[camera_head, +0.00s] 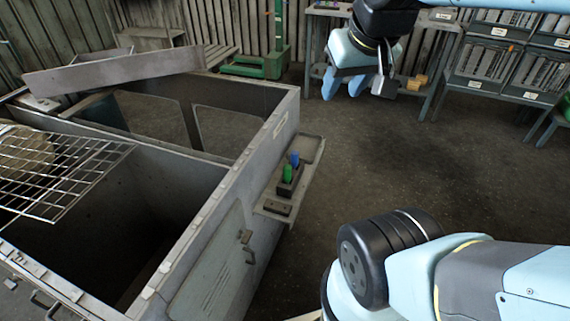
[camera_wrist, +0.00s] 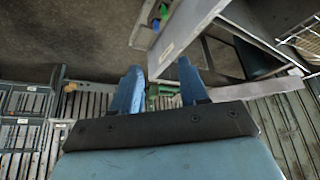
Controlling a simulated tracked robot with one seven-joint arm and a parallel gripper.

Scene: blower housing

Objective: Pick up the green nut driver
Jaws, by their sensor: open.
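The green nut driver (camera_head: 288,175) stands upright, handle up, in a small dark holder (camera_head: 285,190) on the side shelf of the grey blower housing. A blue-handled driver (camera_head: 294,159) stands right beside it. In the wrist view the green handle (camera_wrist: 164,11) is tiny at the top edge, with the blue one (camera_wrist: 156,25) just below it. My gripper (camera_head: 344,86) is open and empty, high above the floor, up and to the right of the holder and well apart from it. Its two blue fingers (camera_wrist: 158,72) are spread in the wrist view. The driver's shaft is hidden in the holder.
The open housing (camera_head: 230,170) fills the left, with a wire grid (camera_head: 60,165) and a loose panel (camera_head: 115,72) on top. A green stand (camera_head: 262,65) is behind it. Shelves with grey bins (camera_head: 490,62) stand back right. The floor (camera_head: 400,150) between is clear.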

